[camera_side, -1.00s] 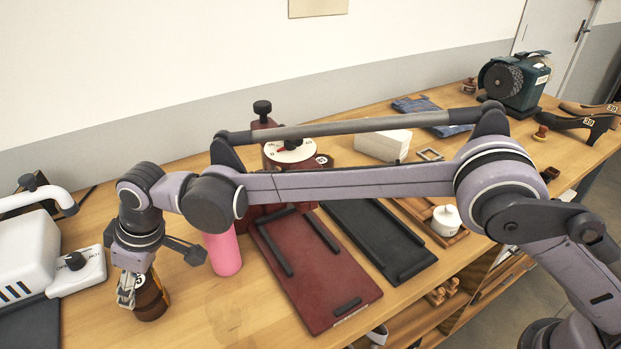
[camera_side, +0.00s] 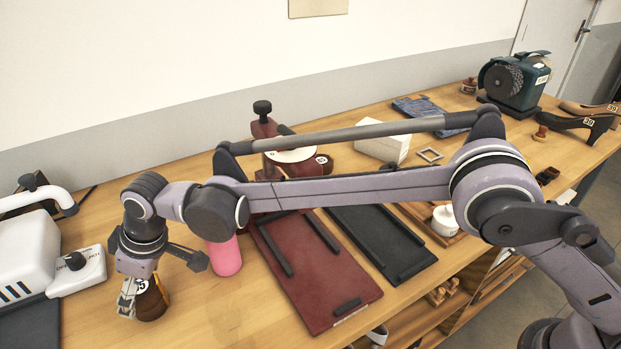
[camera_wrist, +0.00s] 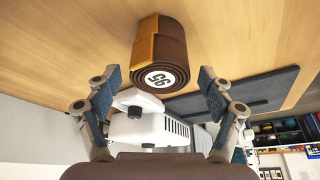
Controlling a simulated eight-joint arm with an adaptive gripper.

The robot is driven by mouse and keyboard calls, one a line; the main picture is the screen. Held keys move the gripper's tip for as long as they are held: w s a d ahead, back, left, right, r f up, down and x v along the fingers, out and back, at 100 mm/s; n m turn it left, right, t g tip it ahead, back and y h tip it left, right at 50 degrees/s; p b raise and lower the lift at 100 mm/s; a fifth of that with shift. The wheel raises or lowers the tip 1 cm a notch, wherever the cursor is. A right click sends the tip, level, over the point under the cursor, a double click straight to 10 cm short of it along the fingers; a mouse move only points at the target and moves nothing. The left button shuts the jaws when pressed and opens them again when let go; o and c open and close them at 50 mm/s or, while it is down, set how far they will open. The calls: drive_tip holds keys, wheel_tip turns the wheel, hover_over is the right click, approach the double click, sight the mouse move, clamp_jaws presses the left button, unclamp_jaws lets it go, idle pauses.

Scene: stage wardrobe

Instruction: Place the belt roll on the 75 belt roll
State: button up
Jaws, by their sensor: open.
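A brown belt roll (camera_side: 150,304) with a tan outer end stands on the bench at the front left in the side view. In the wrist view the belt roll (camera_wrist: 158,48) shows its coiled face and a white label that seems to read 95 upside down. My gripper (camera_wrist: 158,80) is open, its fingers apart to either side of the roll's line, with nothing between the tips. In the side view my gripper (camera_side: 138,290) is at the roll and partly covers it. A dark red roll (camera_side: 322,168) with an unreadable label shows behind my arm; I cannot tell if it is the 75 roll.
A pink cylinder (camera_side: 224,258) stands close right of my gripper. A white machine (camera_side: 25,255) is at left. A red board (camera_side: 318,290) and a black tray (camera_side: 380,245) lie to the right. Bare bench lies in front of the pink cylinder.

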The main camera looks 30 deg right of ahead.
drive_tip(key=v, duration=1.2)
drive_tip(key=shift+r, duration=0.15)
